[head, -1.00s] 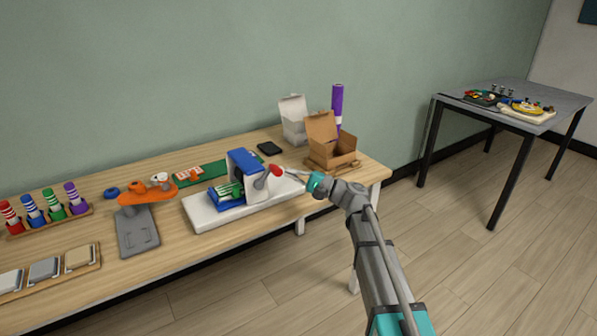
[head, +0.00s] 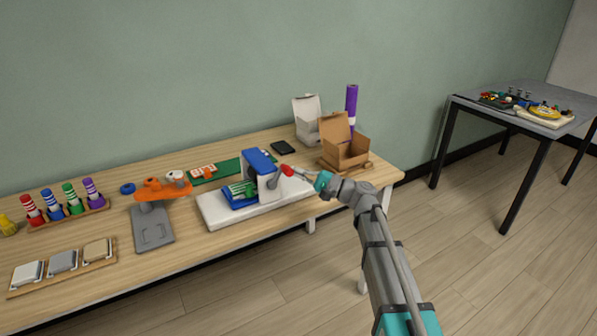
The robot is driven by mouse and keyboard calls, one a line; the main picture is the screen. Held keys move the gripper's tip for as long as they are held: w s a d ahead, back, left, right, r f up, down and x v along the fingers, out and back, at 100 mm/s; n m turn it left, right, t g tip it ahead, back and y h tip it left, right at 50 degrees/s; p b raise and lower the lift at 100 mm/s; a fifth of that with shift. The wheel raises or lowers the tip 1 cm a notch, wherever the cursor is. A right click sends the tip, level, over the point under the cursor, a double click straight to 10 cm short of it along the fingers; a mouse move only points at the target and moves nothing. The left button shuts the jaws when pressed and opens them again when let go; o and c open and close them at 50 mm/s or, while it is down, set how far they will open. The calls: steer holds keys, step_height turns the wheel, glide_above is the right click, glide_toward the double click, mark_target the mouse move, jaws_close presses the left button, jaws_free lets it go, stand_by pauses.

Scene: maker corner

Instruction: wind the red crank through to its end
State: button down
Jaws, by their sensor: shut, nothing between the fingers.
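The crank's red knob (head: 287,170) sticks out on the right side of a blue and white machine (head: 261,165). A grey crank arm joins the knob to the machine's side. The machine stands on a white base plate (head: 212,217) on the wooden table, with a blue tray holding green pieces at its front. My gripper (head: 303,173) is shut just right of the red knob, its tip at or very near it. I cannot tell whether they touch.
An open cardboard box (head: 345,155) stands close behind my gripper, with a white box (head: 308,122) and a purple roll (head: 351,105) behind. A black flat item (head: 283,147) lies behind the machine. An orange device (head: 160,190) stands left.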

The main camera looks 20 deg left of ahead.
steer(key=shift+f, duration=0.1)
steer(key=w+b+v, duration=0.2)
steer(key=b+v, duration=0.1)
steer(key=v, duration=0.9)
steer(key=shift+w+d, duration=0.3)
steer(key=shift+w, duration=0.1)
steer(key=shift+f, duration=0.15)
